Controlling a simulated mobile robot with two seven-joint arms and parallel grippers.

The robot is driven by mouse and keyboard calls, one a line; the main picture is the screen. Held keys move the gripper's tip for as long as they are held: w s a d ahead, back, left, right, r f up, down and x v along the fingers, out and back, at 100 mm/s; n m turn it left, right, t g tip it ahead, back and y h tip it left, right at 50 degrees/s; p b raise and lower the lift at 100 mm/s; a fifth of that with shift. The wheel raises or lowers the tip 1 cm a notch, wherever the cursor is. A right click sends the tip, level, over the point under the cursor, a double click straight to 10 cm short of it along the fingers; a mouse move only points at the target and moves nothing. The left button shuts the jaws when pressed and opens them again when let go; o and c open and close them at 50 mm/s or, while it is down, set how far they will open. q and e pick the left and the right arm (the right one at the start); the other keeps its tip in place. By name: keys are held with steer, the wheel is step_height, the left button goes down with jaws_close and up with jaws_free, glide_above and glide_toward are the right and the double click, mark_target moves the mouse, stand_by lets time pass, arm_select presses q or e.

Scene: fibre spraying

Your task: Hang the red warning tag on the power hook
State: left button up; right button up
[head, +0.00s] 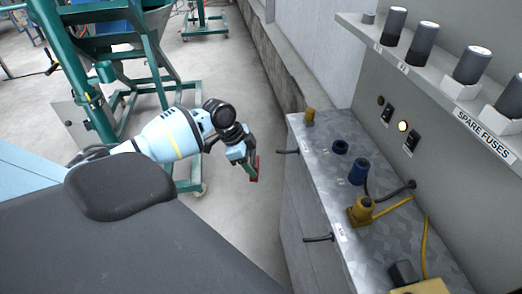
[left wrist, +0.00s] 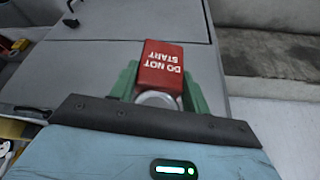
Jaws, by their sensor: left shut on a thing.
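My left gripper (head: 250,172) is shut on the red tag (head: 255,168), which it holds in the air left of the metal cabinet. In the left wrist view the tag (left wrist: 161,66) sits between the green fingers and reads "DO NOT START" upside down. Two black hooks stick out from the cabinet's left side: a far hook (head: 288,152) and a near hook (head: 319,239). The tag is apart from both. I cannot read their labels, so which one is the power hook is unclear. My right gripper is not in view.
The cabinet top (head: 325,172) carries blue and yellow connectors with cables. A shelf (head: 440,85) marked "SPARE FUSES" is on the right wall. A green machine frame (head: 105,125) stands behind my left arm. The floor between frame and cabinet is clear.

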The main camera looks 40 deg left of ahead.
arm_select(q)
steer(key=shift+w+a, duration=0.2)
steer(key=shift+a, duration=0.15)
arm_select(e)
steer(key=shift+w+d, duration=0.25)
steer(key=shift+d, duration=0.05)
arm_select(q)
steer(key=shift+f, duration=0.1)
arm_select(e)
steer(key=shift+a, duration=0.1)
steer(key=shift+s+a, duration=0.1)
